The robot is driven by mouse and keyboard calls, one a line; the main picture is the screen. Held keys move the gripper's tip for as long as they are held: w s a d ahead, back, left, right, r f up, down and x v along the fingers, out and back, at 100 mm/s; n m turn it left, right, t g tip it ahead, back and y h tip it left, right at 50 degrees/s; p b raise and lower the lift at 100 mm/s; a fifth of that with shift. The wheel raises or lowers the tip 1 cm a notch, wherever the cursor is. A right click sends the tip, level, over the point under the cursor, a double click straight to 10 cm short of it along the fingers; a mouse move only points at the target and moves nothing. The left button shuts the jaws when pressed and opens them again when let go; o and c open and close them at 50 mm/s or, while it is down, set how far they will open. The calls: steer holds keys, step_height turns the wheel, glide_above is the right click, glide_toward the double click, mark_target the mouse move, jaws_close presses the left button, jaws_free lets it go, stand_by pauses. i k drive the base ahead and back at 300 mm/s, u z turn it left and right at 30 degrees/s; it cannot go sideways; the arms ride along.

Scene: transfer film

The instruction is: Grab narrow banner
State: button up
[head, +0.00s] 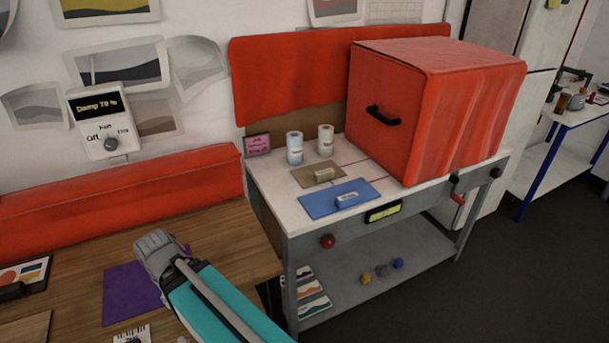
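My gripper (157,246) is grey, at the end of my teal arm, above the wooden table at the lower left. Its fingers are small and seen from behind, so I cannot tell whether they are open or shut. No thing is clearly labelled as a narrow banner, and I cannot tell which one it is. Two small upright rolls, a bluish one (295,147) and a cream one (326,140), stand on the white-topped bench. A blue plate (320,205) and a tan plate (304,174) lie in front of them, each with a small pale labelled piece on top.
A large red box (400,110) with a black handle fills the bench's right side. A purple sheet (122,290) lies on the wooden table (215,220). A long red padded piece (120,195) runs behind that table. A control box (103,122) hangs on the wall.

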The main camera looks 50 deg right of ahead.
mark_target(318, 169)
steer(key=u, duration=0.55)
steer(key=k, duration=0.55)
steer(key=z, duration=1.45)
steer(key=i, duration=0.5)
steer(key=u, duration=0.05)
